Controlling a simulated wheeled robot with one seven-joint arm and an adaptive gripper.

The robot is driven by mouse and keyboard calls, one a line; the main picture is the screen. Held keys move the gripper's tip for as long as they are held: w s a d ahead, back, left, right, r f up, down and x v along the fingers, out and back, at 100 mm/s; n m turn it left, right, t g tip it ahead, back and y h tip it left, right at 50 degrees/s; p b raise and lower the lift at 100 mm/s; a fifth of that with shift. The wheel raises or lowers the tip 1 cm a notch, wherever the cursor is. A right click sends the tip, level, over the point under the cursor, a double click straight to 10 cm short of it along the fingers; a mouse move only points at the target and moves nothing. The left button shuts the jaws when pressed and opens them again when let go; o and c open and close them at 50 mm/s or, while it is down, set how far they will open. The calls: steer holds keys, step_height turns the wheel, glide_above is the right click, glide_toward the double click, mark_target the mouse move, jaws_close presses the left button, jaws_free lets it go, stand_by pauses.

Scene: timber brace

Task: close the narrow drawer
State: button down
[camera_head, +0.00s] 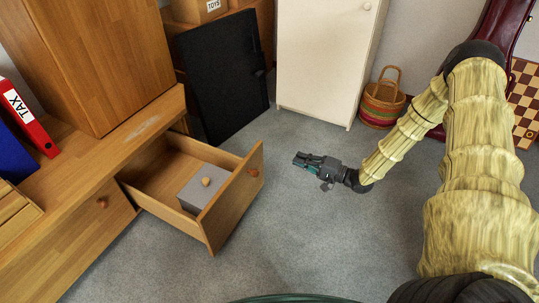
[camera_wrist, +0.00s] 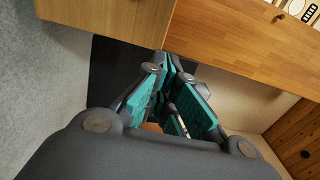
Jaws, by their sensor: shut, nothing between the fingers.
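A wooden drawer (camera_head: 229,205) stands pulled out of the low wooden cabinet at left in the head view. Its front panel has a small round brown knob (camera_head: 253,172). A grey box (camera_head: 190,190) with a light knob on top lies inside the drawer. My gripper (camera_head: 297,159) is shut and empty. It points left, a short gap to the right of the drawer front. In the wrist view the teal-padded fingers of my gripper (camera_wrist: 170,85) are close together. Wooden surfaces lie beyond them, and I cannot tell for sure which is the drawer.
A closed wooden front with a knob (camera_head: 102,203) lies beside the open drawer. A black flat case (camera_head: 222,75) leans behind it. A white cabinet (camera_head: 325,60) and a woven basket (camera_head: 382,103) stand at the back. The grey carpet in front of the drawer is clear.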

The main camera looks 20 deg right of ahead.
mark_target(261, 145)
steer(key=b+x, duration=0.6)
steer(key=x, duration=0.6)
steer(key=shift+w+a+f+b, duration=0.2)
steer(key=shift+w+b, duration=0.1)
steer(key=shift+b, duration=0.1)
steer(key=shift+w+a+r, duration=0.2)
steer(key=shift+w+a, duration=0.15)
steer(key=shift+w, duration=0.1)
